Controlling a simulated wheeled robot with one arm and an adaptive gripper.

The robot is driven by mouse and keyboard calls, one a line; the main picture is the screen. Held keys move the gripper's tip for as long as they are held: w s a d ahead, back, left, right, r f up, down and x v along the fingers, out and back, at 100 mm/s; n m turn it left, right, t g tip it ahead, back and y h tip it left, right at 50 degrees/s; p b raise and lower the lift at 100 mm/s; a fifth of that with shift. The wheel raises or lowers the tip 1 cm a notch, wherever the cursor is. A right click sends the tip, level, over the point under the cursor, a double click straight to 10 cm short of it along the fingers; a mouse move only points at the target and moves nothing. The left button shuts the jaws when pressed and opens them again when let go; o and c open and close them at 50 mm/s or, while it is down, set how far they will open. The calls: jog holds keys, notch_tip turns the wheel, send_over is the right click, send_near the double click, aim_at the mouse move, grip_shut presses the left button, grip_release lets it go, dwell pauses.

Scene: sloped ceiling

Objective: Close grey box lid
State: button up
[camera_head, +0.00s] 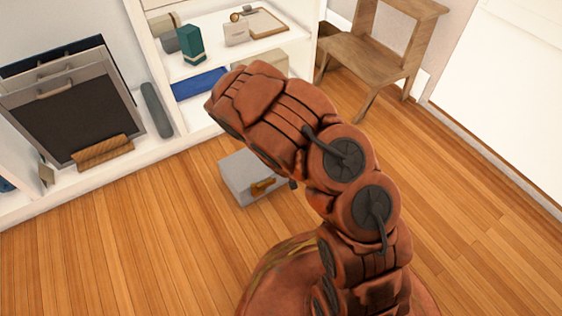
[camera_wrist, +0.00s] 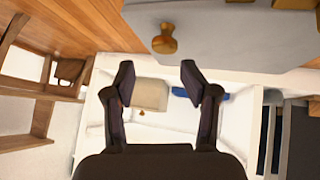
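A grey box (camera_head: 240,175) sits on the wooden floor in front of the white shelf, partly hidden behind my arm in the head view. A brown-gold knob (camera_head: 262,187) shows on its near side. In the wrist view a broad grey surface of the box (camera_wrist: 225,45) fills the top, with the knob (camera_wrist: 165,40) standing out from it. How far the lid is open I cannot tell. My gripper (camera_wrist: 157,72) is open and empty, its two dark fingers apart and pointing toward the grey surface, with the knob just beyond the fingertips. The gripper is hidden in the head view.
The white shelf (camera_head: 225,50) holds small boxes and a clipboard at the back. A wooden chair (camera_head: 380,50) stands at the upper right. Dark and grey bags (camera_head: 75,105) and a brown roll (camera_head: 103,152) are at the left. The floor left and right of my arm is clear.

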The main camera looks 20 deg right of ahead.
jog(key=shift+r, duration=2.4)
jog(key=s+d+r+m+g+h+p, duration=0.1)
jog(key=s+r+p, duration=0.2)
jog(key=r+p, duration=0.6)
jog(key=s+d+r+m+g+p, duration=0.15)
jog(key=s+r+p, duration=0.3)
jog(key=r, duration=0.95)
jog(key=s+d+r+g+h+p, duration=0.1)
jog(key=s+r+p, duration=0.2)
jog(key=r+p, duration=0.6)
jog(key=s+a+r+g+y+p, duration=0.1)
jog(key=s+a+r+g+p, duration=0.1)
jog(key=s+r+p, duration=0.6)
jog(key=s+a+r+n+g+y+p, duration=0.1)
jog(key=s+r+p, duration=0.8)
jog(key=r, duration=1.2)
jog(key=s+a+r+g+y+p, duration=0.1)
jog(key=s+a+r+g+p, duration=0.2)
jog(key=s+r+p, duration=0.6)
notch_tip(320, 180, up, 6)
jog(key=shift+s+a+r+n+y, duration=0.1)
jog(key=shift+s+a+n+y, duration=0.25)
jog(key=shift+s+a, duration=0.7)
